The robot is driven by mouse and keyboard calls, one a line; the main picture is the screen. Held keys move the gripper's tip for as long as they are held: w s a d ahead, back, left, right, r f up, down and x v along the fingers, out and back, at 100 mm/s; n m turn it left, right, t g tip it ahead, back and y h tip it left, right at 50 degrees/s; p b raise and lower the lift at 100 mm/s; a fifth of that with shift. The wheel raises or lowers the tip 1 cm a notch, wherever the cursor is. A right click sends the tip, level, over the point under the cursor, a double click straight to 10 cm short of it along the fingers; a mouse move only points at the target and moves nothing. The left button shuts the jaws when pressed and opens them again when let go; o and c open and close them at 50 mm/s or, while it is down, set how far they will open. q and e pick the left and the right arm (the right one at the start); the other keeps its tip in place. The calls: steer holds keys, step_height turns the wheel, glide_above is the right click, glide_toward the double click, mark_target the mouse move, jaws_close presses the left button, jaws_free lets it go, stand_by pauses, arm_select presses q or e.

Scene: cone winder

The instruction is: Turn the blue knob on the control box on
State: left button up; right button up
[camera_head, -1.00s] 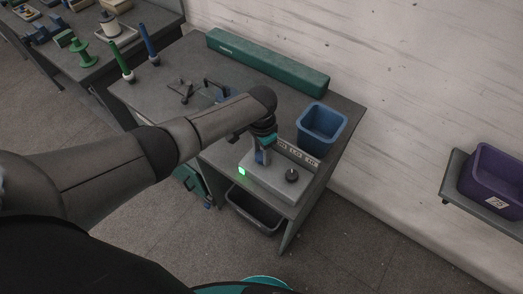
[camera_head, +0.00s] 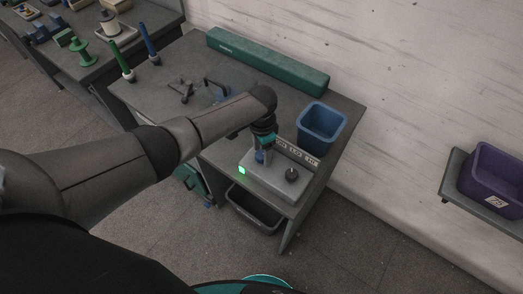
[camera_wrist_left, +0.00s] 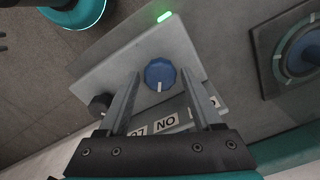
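The grey control box (camera_head: 272,186) stands at the near end of the workbench. Its blue knob (camera_wrist_left: 160,74) has a white mark that points towards the label strip in the left wrist view. A green lamp (camera_wrist_left: 164,17) on the box is lit, and it also glows in the head view (camera_head: 242,170). A black knob (camera_head: 291,174) sits on the box's other side. My left gripper (camera_wrist_left: 160,72) is open, with one finger on each side of the blue knob and a narrow gap visible on both sides. In the head view the gripper partly hides the knob.
A blue bin (camera_head: 322,124) stands just behind the box. A long green case (camera_head: 268,62) lies along the wall. A black bin (camera_head: 254,210) is under the bench. A purple crate (camera_head: 490,180) sits on a shelf at right.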

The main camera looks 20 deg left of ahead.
mark_target(262, 154)
arm_select(q)
steer(key=shift+o, duration=0.6)
step_height(262, 154, up, 15)
steer(key=p, duration=0.2)
steer(key=shift+p, duration=0.35)
steer(key=shift+r, duration=0.1)
